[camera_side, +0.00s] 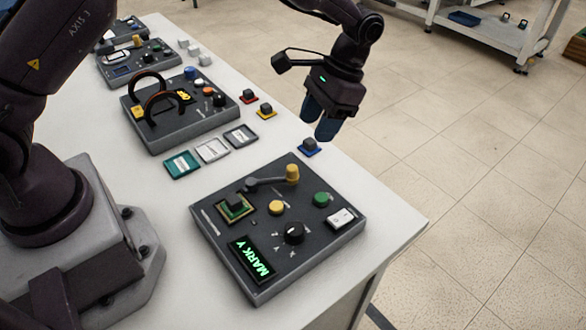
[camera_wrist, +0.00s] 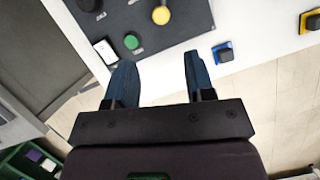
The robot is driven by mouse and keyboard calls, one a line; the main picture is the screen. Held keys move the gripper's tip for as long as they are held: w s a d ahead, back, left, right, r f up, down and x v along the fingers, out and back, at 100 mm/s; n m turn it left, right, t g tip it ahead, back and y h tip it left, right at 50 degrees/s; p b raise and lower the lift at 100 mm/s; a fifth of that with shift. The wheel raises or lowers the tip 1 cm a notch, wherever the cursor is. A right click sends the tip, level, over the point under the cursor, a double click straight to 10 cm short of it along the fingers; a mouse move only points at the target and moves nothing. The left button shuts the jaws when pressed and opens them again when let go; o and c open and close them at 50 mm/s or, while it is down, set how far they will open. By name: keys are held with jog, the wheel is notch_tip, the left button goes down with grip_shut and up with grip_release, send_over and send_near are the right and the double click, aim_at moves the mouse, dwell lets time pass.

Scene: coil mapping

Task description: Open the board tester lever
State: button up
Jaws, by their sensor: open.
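The board tester (camera_side: 285,255) is a dark grey box at the front of the white table. Its lever (camera_side: 265,181) is a grey arm with a yellow knob (camera_side: 292,173) at its right end, lying along the top near the far edge. In the wrist view the yellow knob (camera_wrist: 161,15) shows at the top, beyond the fingertips. My gripper (camera_side: 322,130) is open and empty, above the table's right edge, beyond the tester and apart from it. Its two blue fingers (camera_wrist: 158,75) show in the wrist view.
The tester also carries a yellow button (camera_side: 276,207), green button (camera_side: 321,199), black dial (camera_side: 294,233), white switch (camera_side: 341,218) and lit display (camera_side: 251,260). A blue-based block (camera_side: 309,147) lies near my gripper. Trays (camera_side: 212,149) and another device (camera_side: 180,112) stand farther back.

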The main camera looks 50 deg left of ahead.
aim_at(295, 166)
jog(key=x, duration=1.1)
jog(key=shift+s+a+f, duration=0.25)
jog(key=shift+s, duration=0.05)
grip_shut()
